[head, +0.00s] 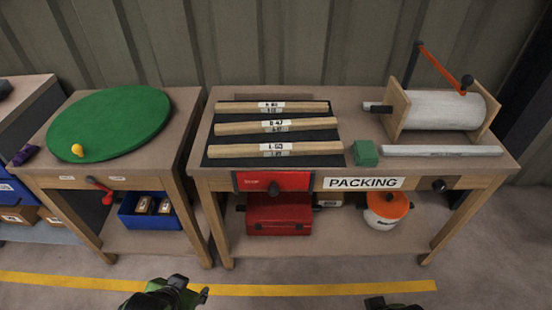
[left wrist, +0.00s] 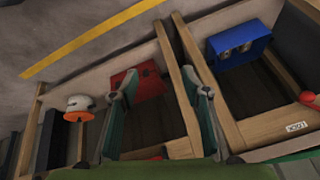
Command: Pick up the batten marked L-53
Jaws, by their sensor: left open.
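Three pale wooden battens lie parallel on a black mat (head: 212,163) on the packing bench. The front batten (head: 235,152) has a white label that appears to read L-53. The middle batten (head: 235,128) appears to read 47, and the back batten (head: 235,107) has a label too small to read surely. My left gripper (head: 200,293) is low in front of the benches, well short of the battens. In the left wrist view its two fingers (left wrist: 160,92) are apart with nothing between them. A dark part of my right gripper (head: 390,304) shows at the bottom edge; its fingers are unclear.
The packing bench (head: 350,110) also holds a green block (head: 365,153), a grey bar (head: 440,151) and a roller (head: 440,110) with a red-handled lever. A red drawer (head: 273,181) is in its front. A left bench holds a green disc (head: 110,122). Floor ahead is clear.

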